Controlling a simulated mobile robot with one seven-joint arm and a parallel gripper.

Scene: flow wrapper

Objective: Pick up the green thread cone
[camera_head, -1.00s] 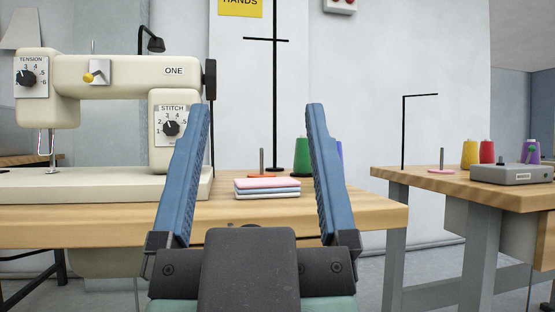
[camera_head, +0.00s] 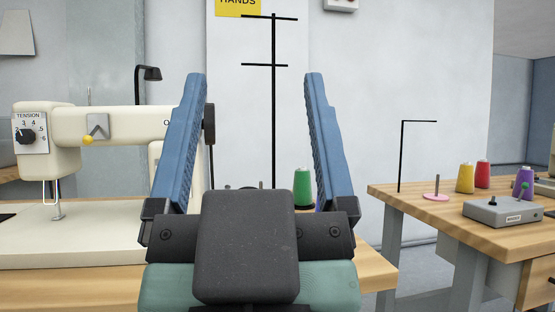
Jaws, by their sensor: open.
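The green thread cone (camera_head: 303,187) stands upright at the back of the sewing machine table, near the black thread stand. Its lower part is close to the dark body of my gripper in the picture. My gripper (camera_head: 248,78) is open and empty, its two blue fingers pointing up and wide apart. The cone appears between the fingers, closer to the right one, and looks farther away than they are. A small bit of a blue-violet cone (camera_head: 319,203) shows beside it, mostly hidden by my right finger.
A cream sewing machine (camera_head: 90,125) stands at the left. The black thread stand (camera_head: 273,120) rises behind my gripper. A second wooden table (camera_head: 390,190) at the right holds yellow (camera_head: 465,179), red (camera_head: 482,175) and purple (camera_head: 525,183) cones and a grey box (camera_head: 502,212).

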